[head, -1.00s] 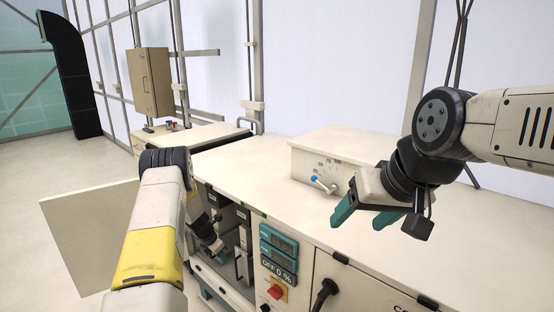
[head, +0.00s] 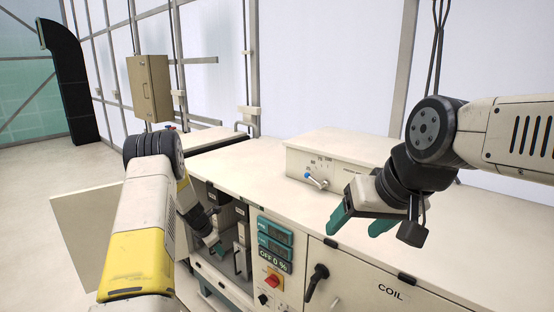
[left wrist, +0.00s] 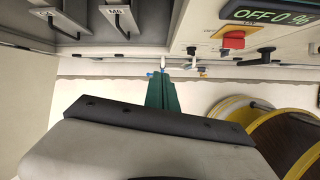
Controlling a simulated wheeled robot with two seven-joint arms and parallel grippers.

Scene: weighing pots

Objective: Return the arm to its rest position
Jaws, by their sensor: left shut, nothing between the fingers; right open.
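My left arm comes in from the lower left of the head view and bends down in front of the cabinet's open compartment (head: 225,215). My left gripper (head: 218,248) is small and partly hidden there. In the left wrist view its teal fingers (left wrist: 163,92) are together with nothing between them, below the cabinet front with the red knob (left wrist: 233,40). My right gripper (head: 364,222) is open and empty above the bench top (head: 270,160), at the right. Its teal fingers point down and left.
An open door panel (head: 85,235) stands at the left. A black handle (head: 316,282) sticks out of the cabinet front. A yellow-rimmed spool (left wrist: 235,112) shows in the left wrist view.

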